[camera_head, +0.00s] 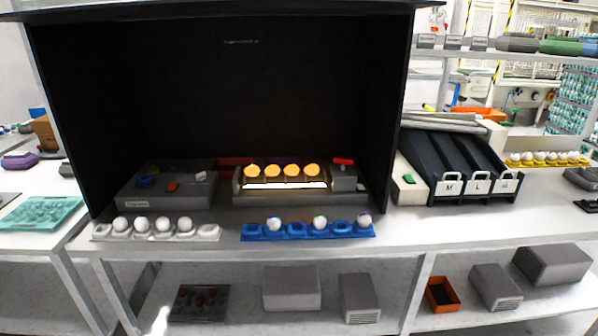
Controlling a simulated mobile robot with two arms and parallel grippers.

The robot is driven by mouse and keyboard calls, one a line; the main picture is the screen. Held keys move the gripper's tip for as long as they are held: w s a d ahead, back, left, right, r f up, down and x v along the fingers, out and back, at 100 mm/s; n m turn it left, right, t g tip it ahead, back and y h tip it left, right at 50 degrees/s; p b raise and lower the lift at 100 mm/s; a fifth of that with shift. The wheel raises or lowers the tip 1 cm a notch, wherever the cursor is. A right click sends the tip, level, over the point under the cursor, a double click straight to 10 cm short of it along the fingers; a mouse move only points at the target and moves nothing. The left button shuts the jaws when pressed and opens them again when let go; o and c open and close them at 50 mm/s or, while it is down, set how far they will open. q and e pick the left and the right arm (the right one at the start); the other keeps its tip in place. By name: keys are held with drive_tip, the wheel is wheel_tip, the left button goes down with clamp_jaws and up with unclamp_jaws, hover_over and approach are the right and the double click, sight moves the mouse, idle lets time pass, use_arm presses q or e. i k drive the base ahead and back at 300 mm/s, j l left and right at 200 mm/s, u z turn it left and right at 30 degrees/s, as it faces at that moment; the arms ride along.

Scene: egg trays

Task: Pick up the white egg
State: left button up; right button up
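Several white eggs (163,224) sit in a row in a white tray (209,232) at the front left of the bench; the tray's rightmost cup is empty. A blue tray (296,231) to its right holds 3 whitish eggs, one of them the egg (274,223) at left; some look tinted or marked. Several glowing orange eggs (270,171) lie in a row on a lit device behind the blue tray. Neither of my grippers is in view.
A black hood (240,90) encloses the back of the bench. A grey control box (165,190) stands inside it at left. A sorter (460,165) with M and L lanes stands at right, near a yellow egg tray (545,160). Boxes (291,288) fill the lower shelf.

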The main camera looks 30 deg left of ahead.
sight(252, 171)
drive_tip(key=u, duration=1.25)
drive_tip(key=i+l, duration=0.2)
drive_tip(key=i+l+u, duration=0.85)
drive_tip(key=l, duration=0.15)
